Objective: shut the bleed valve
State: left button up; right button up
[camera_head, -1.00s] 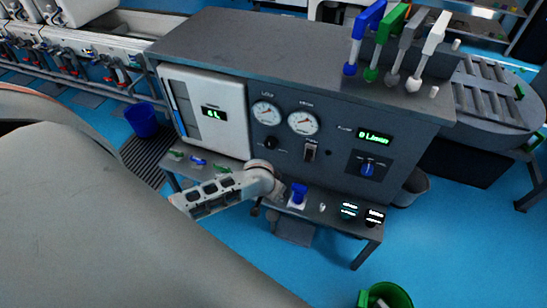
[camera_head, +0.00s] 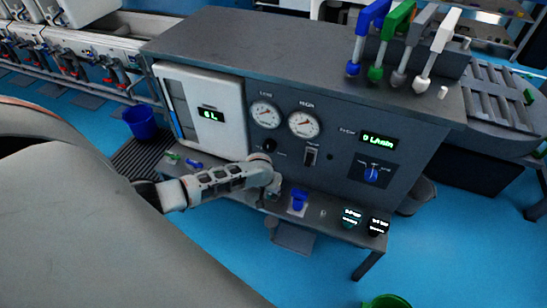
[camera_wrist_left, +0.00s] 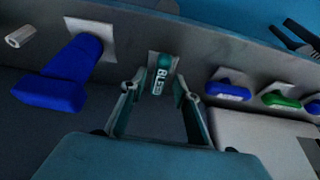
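The bleed valve shows in the left wrist view as a teal handle (camera_wrist_left: 161,74) whose label begins "BLE". In the head view my arm hides it. My left gripper (camera_wrist_left: 156,92) has its two fingers apart, one on each side of the handle's near end. I cannot tell whether either finger touches it. In the head view my left gripper (camera_head: 272,190) is over the console's front shelf, left of a blue lever valve (camera_head: 299,199). That blue lever (camera_wrist_left: 68,75) is at the left in the wrist view. My right gripper is not in view.
The console (camera_head: 335,165) rises behind the shelf with gauges and a "0 L/min" display (camera_head: 378,141). Small blue (camera_wrist_left: 228,91) and green (camera_wrist_left: 281,100) handles stand right of the bleed handle in the wrist view. A green bin (camera_head: 388,301) is on the floor in front.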

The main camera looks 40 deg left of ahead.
pick_arm(q)
grip_shut()
jog(key=shift+r, duration=0.1)
